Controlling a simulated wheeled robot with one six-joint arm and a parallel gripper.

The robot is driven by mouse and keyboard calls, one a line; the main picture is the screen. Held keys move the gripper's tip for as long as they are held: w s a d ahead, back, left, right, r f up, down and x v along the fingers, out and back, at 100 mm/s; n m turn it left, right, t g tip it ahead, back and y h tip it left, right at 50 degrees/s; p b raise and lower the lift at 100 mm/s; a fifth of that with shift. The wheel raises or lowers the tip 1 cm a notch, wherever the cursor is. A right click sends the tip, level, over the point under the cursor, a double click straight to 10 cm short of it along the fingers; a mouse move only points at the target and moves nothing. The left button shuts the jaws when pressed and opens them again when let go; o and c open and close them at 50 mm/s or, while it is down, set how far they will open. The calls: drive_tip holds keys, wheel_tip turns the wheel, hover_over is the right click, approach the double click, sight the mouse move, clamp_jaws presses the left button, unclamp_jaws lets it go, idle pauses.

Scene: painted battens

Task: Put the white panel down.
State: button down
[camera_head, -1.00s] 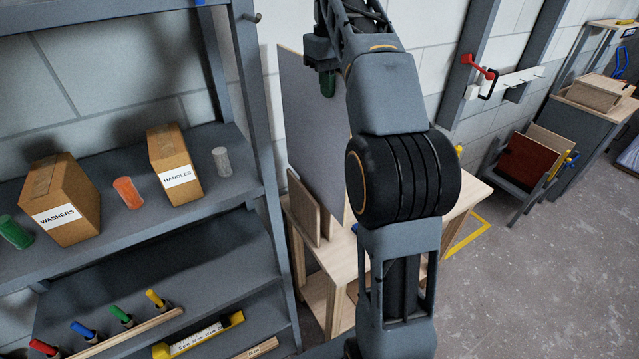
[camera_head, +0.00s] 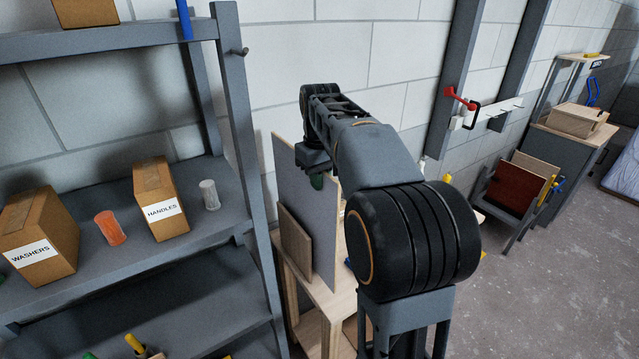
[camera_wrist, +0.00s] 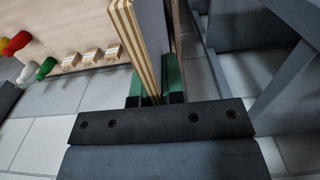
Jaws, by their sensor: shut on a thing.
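The white panel (camera_head: 312,215), a tall thin board that looks pale grey here, stands upright over the light wooden bench (camera_head: 328,303). Its striped plywood edge (camera_wrist: 136,40) shows in the wrist view. My gripper (camera_head: 317,180) is shut on the panel near its top, with green finger pads on both sides of it in the wrist view (camera_wrist: 155,88). The panel's lower edge is at the bench top in the picture; I cannot tell whether it touches. My arm hides part of the bench.
A smaller wooden board (camera_head: 294,240) stands upright just left of the panel. A grey shelf rack (camera_head: 240,130) with a HANDLES box (camera_head: 160,200) and a WASHERS box (camera_head: 40,235) is close on the left. A block wall (camera_head: 285,90) is behind. Open floor (camera_head: 530,290) lies right.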

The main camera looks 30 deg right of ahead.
drive_tip(key=shift+f, duration=0.5)
